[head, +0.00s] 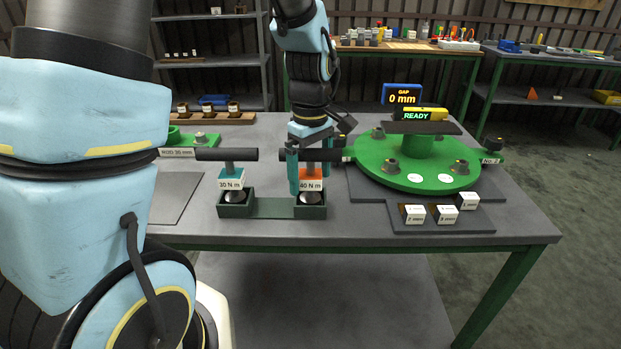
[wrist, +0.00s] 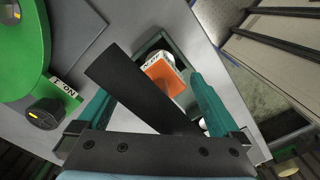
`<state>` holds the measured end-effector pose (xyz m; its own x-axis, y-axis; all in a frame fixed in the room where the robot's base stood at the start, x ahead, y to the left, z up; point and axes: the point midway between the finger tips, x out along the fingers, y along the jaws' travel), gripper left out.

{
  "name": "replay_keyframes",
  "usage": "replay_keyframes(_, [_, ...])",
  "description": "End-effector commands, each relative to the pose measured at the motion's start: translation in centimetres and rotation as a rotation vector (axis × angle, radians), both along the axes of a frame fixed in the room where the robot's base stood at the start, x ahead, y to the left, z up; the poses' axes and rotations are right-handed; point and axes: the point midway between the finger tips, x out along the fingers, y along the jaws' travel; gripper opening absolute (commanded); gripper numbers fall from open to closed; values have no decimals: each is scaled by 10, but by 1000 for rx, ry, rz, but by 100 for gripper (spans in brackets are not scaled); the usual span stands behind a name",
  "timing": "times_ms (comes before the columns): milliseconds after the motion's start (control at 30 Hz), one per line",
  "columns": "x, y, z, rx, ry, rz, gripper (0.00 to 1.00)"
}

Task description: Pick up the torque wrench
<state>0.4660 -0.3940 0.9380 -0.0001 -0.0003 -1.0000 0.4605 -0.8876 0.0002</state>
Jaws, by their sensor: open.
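Two torque wrenches stand upright in a green holder (head: 265,208) near the table's front edge. The left torque wrench has a teal block (head: 231,182) that appears to read 20 N m and a black bar handle (head: 226,154). The right torque wrench has an orange block (head: 311,184) labelled 40 N m. My gripper (head: 314,178) is lowered over the right one, open, with one finger on each side of it. In the wrist view the black handle (wrist: 135,88) runs between the fingers, and the orange block (wrist: 163,82) is nearer the right finger. Contact cannot be told.
A green round disperser (head: 416,160) with several bolts stands on a grey plate to the right, close to my gripper. Several small white-labelled blocks (head: 446,214) lie in front of it. A READY display (head: 419,114) and a gap display (head: 403,95) stand behind.

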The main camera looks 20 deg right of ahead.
Motion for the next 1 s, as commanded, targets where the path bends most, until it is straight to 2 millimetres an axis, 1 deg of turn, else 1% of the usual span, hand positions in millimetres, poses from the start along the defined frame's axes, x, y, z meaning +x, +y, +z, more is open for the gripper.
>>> replay_keyframes(133, [0,0,0,0,0,0,100])
replay_keyframes(1000, [0,0,1,0,0,-1,2])
